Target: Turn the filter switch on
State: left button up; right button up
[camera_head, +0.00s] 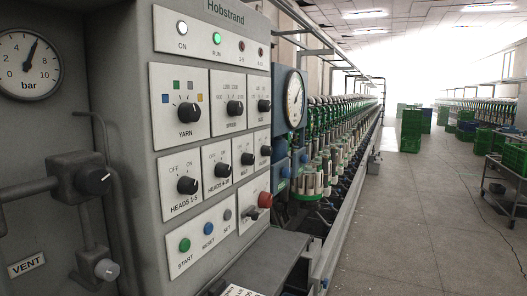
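A grey control panel headed Hobstrand (205,130) fills the left and centre of the head view. Its third row holds black on/off knobs: the heads 1-5 knob (187,185), the heads 6-10 knob (221,170), and two smaller knobs, a third (247,159) and a fourth (265,150). The labels of these last two are too small to read surely, so I cannot tell which switch is the filter one or how it is set. Neither of my grippers is in view.
Above are the yarn knob (189,112), the speed knob (234,107) and a lit green run lamp (217,38). Below are a green start button (184,245) and a red knob (265,199). Pipes with a valve (92,180) stand left.

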aim_at(266, 150)
jog(key=i+l, duration=0.2)
jog(key=l, duration=0.2)
jog(key=i+l, duration=0.2)
jog(key=l, duration=0.25)
jog(key=i+l, duration=0.2)
jog(key=l, duration=0.2)
jog(key=l+z, duration=0.05)
